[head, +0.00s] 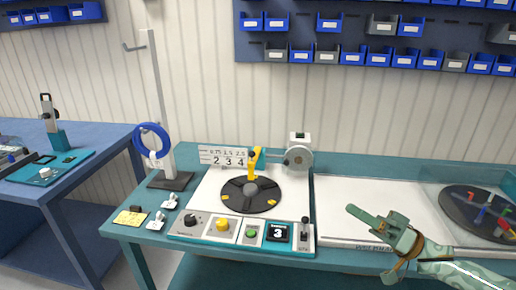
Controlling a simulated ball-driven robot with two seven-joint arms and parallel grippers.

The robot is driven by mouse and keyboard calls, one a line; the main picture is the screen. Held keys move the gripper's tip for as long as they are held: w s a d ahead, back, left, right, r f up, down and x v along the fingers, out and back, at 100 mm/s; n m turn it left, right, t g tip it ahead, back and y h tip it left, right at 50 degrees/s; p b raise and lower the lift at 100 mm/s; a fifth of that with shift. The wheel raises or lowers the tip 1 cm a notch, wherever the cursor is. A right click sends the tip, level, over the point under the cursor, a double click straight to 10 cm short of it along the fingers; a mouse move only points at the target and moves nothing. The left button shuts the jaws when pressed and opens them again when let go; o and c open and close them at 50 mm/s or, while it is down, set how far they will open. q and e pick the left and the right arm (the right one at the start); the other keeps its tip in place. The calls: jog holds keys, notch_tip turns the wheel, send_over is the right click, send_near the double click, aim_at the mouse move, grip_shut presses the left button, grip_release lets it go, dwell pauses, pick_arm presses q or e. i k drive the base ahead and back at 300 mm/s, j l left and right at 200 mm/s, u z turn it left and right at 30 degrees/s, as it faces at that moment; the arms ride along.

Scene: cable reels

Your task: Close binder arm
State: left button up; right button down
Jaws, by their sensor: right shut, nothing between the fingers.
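A yellow arm (254,164), which looks like the binder arm, stands upright at the back edge of a black round turntable (237,197) on the white machine on the bench. My right gripper (352,210) is shut and empty. It is to the right of the turntable, over the front part of a white panel, apart from the yellow arm. My left gripper is not in view.
A front control strip (180,233) carries a black knob, yellow button, green button, display reading 3 and a lever (305,229). A grey-white wheel unit (299,158) stands behind. A blue cable coil (151,139) hangs on a stand at left. A dark disk (462,210) with coloured pieces lies at right.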

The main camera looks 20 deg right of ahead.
aim_at(254, 156)
jog(key=i, duration=1.45)
